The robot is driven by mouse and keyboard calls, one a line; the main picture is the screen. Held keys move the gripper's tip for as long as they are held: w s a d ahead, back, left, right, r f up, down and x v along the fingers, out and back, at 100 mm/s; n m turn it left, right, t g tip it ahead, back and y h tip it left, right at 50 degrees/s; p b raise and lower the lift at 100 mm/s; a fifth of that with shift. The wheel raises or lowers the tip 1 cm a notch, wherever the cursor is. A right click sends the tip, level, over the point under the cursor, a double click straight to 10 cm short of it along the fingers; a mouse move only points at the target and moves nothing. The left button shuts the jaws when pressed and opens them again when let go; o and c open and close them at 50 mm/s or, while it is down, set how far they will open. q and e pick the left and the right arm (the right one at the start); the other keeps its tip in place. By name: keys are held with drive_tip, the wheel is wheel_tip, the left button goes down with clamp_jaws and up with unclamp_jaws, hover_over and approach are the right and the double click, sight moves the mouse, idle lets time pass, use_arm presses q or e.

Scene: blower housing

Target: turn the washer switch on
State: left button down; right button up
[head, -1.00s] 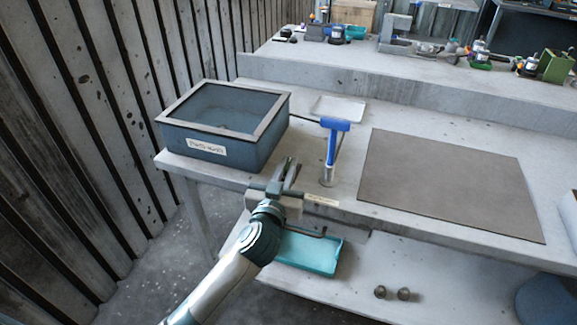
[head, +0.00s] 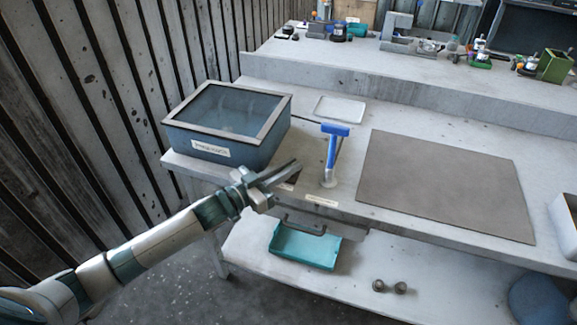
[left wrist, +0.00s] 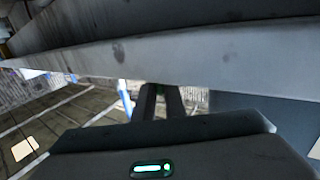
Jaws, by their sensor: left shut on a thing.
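The washer (head: 225,152) is a blue-grey box with a pale-framed, glass-like top and a white label on its front. It stands at the bench's left end. I cannot make out its switch. My left gripper (head: 294,168) is just right of the washer's front right corner, low over the bench's front part. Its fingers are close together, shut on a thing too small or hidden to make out. In the left wrist view the fingers (left wrist: 161,100) show dark, with a blue-grey surface to their right. My right gripper is not in view.
A blue-headed tool (head: 334,150) stands upright close to the right of my gripper. A white tray (head: 340,109) lies behind it and a brown mat (head: 440,185) to the right. A teal tray (head: 304,248) is on the lower shelf.

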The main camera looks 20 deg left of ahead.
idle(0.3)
use_arm(q)
drive_tip(key=c, duration=1.8)
unclamp_jaws()
drive_tip(key=shift+s, duration=0.1)
drive_tip(key=shift+s+a+f, duration=0.1)
drive_tip(key=shift+s+a, duration=0.25)
drive_tip(key=shift+s, duration=0.05)
drive_tip(key=shift+b+v, duration=1.8)
drive_tip(key=shift+v, duration=6.3)
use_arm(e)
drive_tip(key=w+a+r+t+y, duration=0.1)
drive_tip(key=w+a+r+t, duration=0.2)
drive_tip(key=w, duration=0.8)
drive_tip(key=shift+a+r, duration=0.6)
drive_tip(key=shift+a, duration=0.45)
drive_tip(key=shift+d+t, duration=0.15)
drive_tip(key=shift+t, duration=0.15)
